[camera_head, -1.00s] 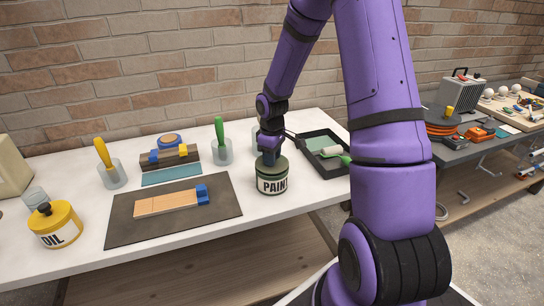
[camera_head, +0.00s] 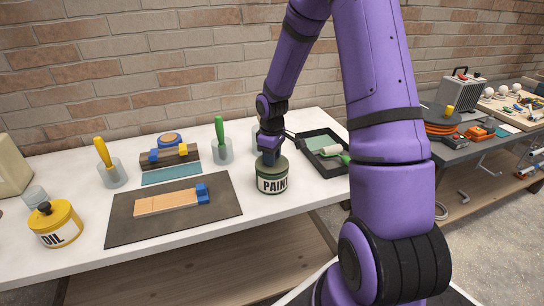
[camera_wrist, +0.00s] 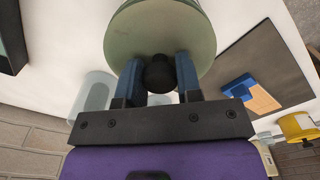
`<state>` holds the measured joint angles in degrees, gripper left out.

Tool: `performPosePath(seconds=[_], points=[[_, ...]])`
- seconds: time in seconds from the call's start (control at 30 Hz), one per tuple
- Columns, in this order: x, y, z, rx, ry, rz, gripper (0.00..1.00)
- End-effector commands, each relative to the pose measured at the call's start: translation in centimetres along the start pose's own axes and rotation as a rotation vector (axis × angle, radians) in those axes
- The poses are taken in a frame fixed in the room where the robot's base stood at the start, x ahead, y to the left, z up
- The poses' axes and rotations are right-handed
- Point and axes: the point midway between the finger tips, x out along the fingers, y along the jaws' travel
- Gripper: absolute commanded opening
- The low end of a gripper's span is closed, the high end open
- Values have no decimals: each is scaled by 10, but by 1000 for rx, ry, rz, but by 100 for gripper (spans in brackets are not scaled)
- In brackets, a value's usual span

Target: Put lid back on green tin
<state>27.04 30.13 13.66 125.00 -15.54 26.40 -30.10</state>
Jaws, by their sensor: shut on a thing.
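The green tin (camera_head: 272,184) with a white "PAINT" label stands upright on the white bench near its front edge. Its round green lid (camera_wrist: 160,35) has a black knob (camera_wrist: 159,74), seen close in the wrist view. My gripper (camera_head: 269,158) is over the tin, its two blue fingers shut on the knob from both sides. The lid lies over the tin's mouth and looks roughly level and in line with it. Whether the lid is fully seated all round cannot be told; my gripper and the lid hide the rim.
A paint tray with a roller (camera_head: 325,153) stands close to the right of the tin. A cup with a green-handled tool (camera_head: 221,145) is behind left. A dark mat (camera_head: 173,210) with a wooden block lies left, and a yellow oil can (camera_head: 55,224) stands farther left.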

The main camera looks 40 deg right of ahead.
Motion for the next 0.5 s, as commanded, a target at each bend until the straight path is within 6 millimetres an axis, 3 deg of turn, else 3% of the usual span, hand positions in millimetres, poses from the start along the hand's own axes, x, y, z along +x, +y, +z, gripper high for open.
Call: performPosePath(seconds=[0.23,0.27,0.37,0.5], points=[[0,0,0,0,0,0,10],[0,0,0,0,0,0,39],[0,0,0,-1,0,0,62],[0,0,0,-1,0,0,62]])
